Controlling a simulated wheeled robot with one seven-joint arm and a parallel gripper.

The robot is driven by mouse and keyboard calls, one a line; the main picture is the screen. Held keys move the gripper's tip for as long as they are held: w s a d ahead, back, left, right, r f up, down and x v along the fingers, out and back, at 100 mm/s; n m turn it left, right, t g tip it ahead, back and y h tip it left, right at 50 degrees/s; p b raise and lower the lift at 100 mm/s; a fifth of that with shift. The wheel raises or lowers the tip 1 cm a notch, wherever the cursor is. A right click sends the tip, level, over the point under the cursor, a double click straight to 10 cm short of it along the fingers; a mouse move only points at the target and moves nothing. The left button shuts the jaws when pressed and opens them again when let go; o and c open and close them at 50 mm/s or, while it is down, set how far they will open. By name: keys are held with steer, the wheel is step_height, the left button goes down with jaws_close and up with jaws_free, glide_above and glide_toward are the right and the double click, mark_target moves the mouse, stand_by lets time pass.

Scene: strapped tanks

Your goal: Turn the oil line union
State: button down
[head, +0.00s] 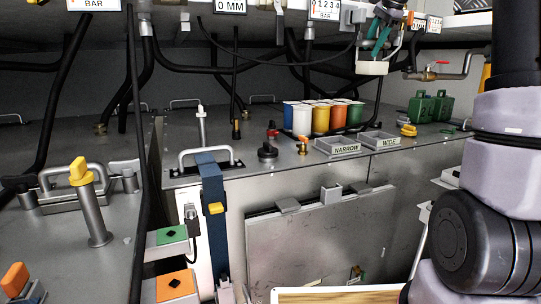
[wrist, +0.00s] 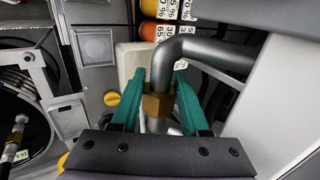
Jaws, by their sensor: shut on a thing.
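The oil line union (wrist: 157,104) is a brass-coloured hex nut in the middle of the wrist view. It sits around a grey pipe (wrist: 205,50) that rises from it and bends to the right. My gripper (wrist: 158,90) has teal fingers, one on each side of the union, and is shut on it. The lower part of the union and the pipe below it are partly hidden by the fingers and the dark gripper body. In the head view I cannot clearly make out the union.
Orange containers (wrist: 160,31) with percent labels stand close above the union, and a yellow knob (wrist: 111,98) is at left. A pale panel (wrist: 295,105) crowds the right. In the head view, coloured cups (head: 320,118) and grey trays (head: 338,146) stand on the metal top, with black hoses above.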

steer(key=shift+w, duration=0.1)
stand_by(0.5)
steer(key=shift+g+h, duration=0.3)
steer(key=shift+g, duration=0.3)
steer(key=shift+c, duration=1.6)
jaws_free()
steer(key=shift+r, duration=0.2)
steer(key=v, duration=0.8)
steer(key=shift+f, duration=0.1)
steer(key=o, duration=0.3)
